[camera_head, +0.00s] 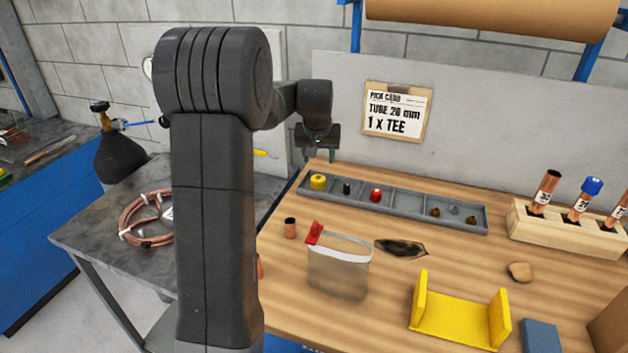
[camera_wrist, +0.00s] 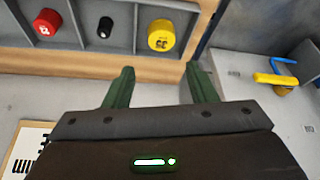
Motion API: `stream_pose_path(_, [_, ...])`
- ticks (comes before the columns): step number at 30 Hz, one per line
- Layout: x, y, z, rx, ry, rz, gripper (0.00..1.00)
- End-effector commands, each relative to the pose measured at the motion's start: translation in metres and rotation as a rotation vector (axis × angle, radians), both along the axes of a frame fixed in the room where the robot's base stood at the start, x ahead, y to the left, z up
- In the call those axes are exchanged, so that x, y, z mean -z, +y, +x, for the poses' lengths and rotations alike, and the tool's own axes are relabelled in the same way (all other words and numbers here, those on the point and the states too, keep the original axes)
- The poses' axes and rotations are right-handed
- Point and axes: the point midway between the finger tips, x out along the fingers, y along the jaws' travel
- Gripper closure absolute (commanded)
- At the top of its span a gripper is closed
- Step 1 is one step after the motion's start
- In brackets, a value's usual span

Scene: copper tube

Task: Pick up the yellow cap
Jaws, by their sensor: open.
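The yellow cap (camera_head: 318,182) sits in the leftmost compartment of a grey divided tray (camera_head: 463,212) on the wooden bench. In the wrist view the yellow cap (camera_wrist: 161,35) shows a dark "35" marking and lies beyond my fingertips, roughly in line with the gap between them. My gripper (camera_head: 320,155) is above the back left of the tray, apart from the cap. In the wrist view my gripper (camera_wrist: 158,72) has its two green fingers spread, with nothing between them.
A black cap (camera_head: 346,188) and a red cap (camera_head: 376,195) occupy neighbouring compartments. Small brass pieces (camera_head: 436,212) lie at the tray's right. The wall with a pick card (camera_head: 397,112) stands close behind. A wooden tube rack (camera_head: 565,235) is at right.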

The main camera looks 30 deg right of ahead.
Motion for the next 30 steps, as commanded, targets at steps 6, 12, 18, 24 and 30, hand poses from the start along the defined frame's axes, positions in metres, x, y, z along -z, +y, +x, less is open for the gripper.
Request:
stream_pose_path(6, [0.037, -0.008, 0.012, -0.001, 0.003, 0.001, 0.49])
stream_pose_path(12, [0.050, -0.011, 0.017, -0.001, 0.000, 0.001, 0.49])
stream_pose_path(18, [0.077, -0.012, 0.021, -0.001, 0.004, 0.003, 0.49])
stream_pose_path(24, [0.097, -0.017, 0.028, -0.001, 0.001, 0.002, 0.49])
stream_pose_path(30, [0.099, -0.018, 0.029, -0.001, 0.000, 0.000, 0.49])
